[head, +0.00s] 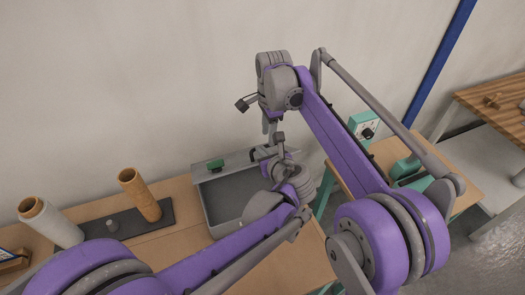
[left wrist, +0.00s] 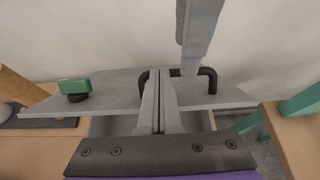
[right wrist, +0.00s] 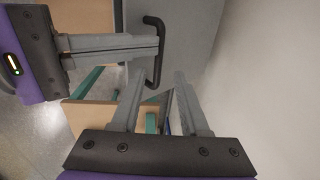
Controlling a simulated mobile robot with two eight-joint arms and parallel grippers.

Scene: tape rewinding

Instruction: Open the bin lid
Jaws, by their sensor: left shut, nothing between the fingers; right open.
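The grey bin (head: 212,206) stands on the wooden table, with its dark inside partly in view. Its grey lid (head: 235,166) lies toward the wall side and looks raised and tilted; it also shows in the left wrist view (left wrist: 112,90). The black bar handle (left wrist: 208,76) is on the lid and shows in the right wrist view (right wrist: 158,60). My left gripper (left wrist: 158,75) is shut and empty, close in front of the handle; I cannot tell whether it touches. My right gripper (right wrist: 160,75) is open and empty, near one end of the handle.
A green-topped block (left wrist: 74,88) sits on the lid's left part. A brown spool (head: 140,195) and a white spool (head: 50,222) stand left of the bin. A green machine (head: 362,126) stands to the right. The wall is close behind.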

